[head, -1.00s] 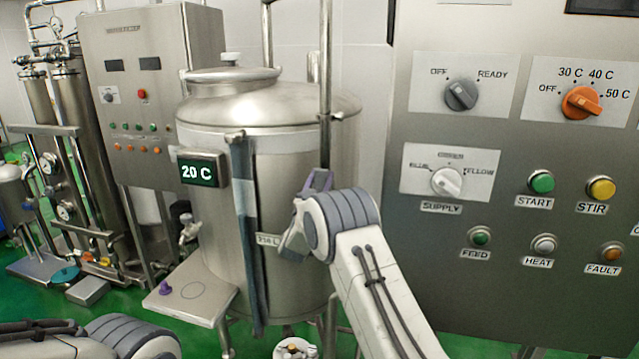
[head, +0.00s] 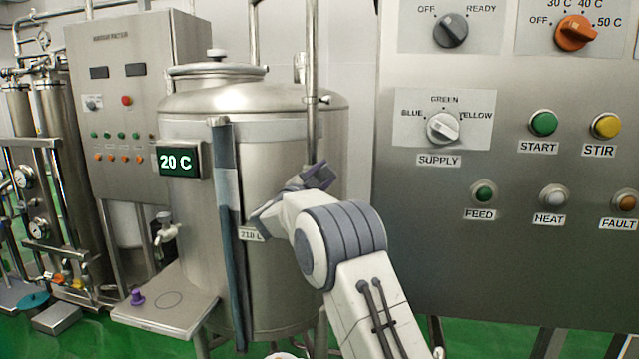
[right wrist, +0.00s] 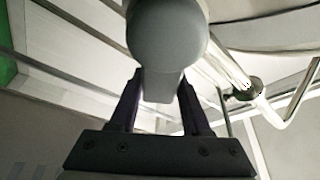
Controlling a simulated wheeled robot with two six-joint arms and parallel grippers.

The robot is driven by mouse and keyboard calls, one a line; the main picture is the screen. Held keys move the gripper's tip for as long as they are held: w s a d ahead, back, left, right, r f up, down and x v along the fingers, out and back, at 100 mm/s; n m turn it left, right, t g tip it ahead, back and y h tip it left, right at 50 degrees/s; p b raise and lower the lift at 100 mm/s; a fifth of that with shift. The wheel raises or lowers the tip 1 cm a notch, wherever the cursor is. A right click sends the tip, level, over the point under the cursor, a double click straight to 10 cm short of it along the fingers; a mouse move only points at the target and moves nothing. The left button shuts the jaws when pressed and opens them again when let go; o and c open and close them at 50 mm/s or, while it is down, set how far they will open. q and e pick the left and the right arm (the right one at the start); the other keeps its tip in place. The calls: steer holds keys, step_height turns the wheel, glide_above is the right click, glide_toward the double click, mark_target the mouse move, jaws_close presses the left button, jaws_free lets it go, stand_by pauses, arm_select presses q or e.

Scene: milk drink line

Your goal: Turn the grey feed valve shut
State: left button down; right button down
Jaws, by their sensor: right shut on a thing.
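The grey feed valve (right wrist: 165,40) fills the top middle of the right wrist view. It has a rounded body, and its narrow handle lies between my fingers. My right gripper (right wrist: 160,92) is shut on that handle. In the head view my right gripper (head: 316,176) is at the vertical steel pipe in front of the steel tank (head: 285,200). My own wrist hides most of the grip there, and the valve is hard to make out. My left gripper is not in view.
A control panel (head: 480,270) with knobs and buttons stands to the right, close to my right arm. A dark vertical strip (head: 228,230) and a 20 C display (head: 179,161) are on the tank. A small metal shelf (head: 168,312) sticks out at lower left.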

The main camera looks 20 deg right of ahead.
steer(key=m, duration=0.1)
steer(key=f+m+g+b, duration=0.1)
steer(key=f+m, duration=0.1)
steer(key=m, duration=0.1)
steer(key=shift+s+d+g+b, duration=0.2)
steer(key=shift+d+g+b, duration=0.1)
steer(key=shift+b, duration=0.1)
steer(key=shift+s+d+f+m+g+y+b, duration=0.1)
steer(key=shift+f+m+g+y+b, duration=0.25)
steer(key=shift+m, duration=0.5)
steer(key=shift+f+m+g+y+b, duration=0.15)
steer(key=shift+f+m+y, duration=0.25)
steer(key=shift+m, duration=0.45)
steer(key=shift+f, duration=0.1)
steer(key=shift+c, duration=1.8)
jaws_free()
steer(key=b+v, duration=0.2)
steer(key=v, duration=0.8)
steer(key=shift+s, duration=0.1)
